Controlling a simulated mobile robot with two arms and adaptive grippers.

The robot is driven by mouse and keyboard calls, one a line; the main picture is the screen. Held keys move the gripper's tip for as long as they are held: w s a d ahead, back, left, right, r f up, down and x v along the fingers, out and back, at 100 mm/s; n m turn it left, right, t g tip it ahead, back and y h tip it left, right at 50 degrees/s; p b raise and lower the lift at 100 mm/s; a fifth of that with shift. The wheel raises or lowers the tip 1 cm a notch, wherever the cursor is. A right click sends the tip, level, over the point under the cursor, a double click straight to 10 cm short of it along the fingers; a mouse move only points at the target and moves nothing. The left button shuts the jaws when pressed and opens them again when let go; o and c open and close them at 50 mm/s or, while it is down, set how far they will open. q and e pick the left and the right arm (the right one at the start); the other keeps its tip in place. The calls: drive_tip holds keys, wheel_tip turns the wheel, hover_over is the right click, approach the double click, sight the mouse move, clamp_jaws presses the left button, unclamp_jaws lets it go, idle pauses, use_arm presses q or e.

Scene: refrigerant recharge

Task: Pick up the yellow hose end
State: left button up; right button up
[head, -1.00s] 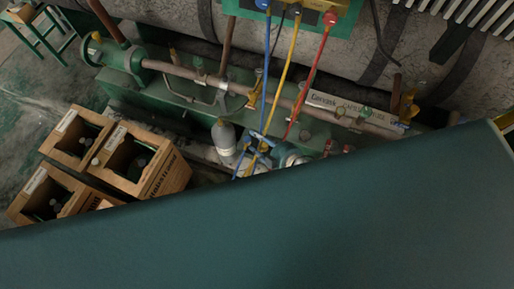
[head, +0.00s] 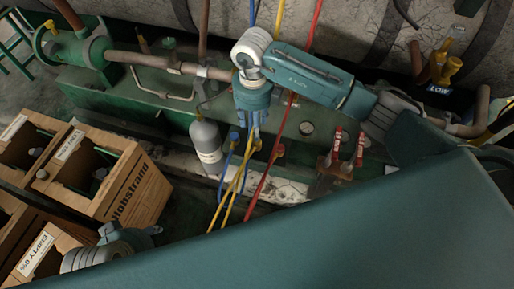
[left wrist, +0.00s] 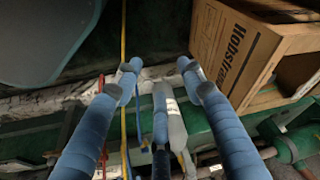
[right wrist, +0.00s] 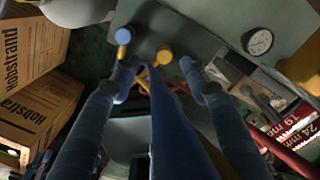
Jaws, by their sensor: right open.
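My right gripper (head: 118,242) shows partly at the lower left, behind my teal body. In the right wrist view its fingers (right wrist: 160,66) are apart and empty, with the yellow end (right wrist: 163,56) just beyond them. Whether they touch it is unclear.
A grey bottle (head: 207,150) stands left of the hoses. Wooden crates (head: 130,198) fill the lower left. Green machinery and pipes (head: 165,65) run behind.

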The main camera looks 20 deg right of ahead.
sight(257, 144)
wheel_tip(257, 144, down, 6)
drive_tip(key=shift+r+b, duration=0.25)
drive_tip(key=shift+b, duration=0.25)
drive_tip(key=f, duration=0.1)
drive_tip(key=f+b, duration=0.1)
drive_tip(key=f, duration=0.2)
drive_tip(key=shift+s+d+f, duration=0.1)
drive_tip(key=shift+d+f, duration=0.2)
drive_tip(key=shift+d, duration=0.1)
use_arm(q)
drive_tip(key=w+d+r+t, duration=0.1)
drive_tip(key=w+t, duration=0.1)
drive_tip(key=w, duration=0.2)
drive_tip(key=w+d+t+h, duration=0.1)
drive_tip(key=w+t, duration=0.1)
drive_tip(key=w, duration=0.2)
drive_tip(key=shift+w+d+r, duration=0.3)
drive_tip(key=shift+w+r, duration=0.05)
use_arm(e)
drive_tip(key=shift+f, duration=0.15)
clamp_jaws()
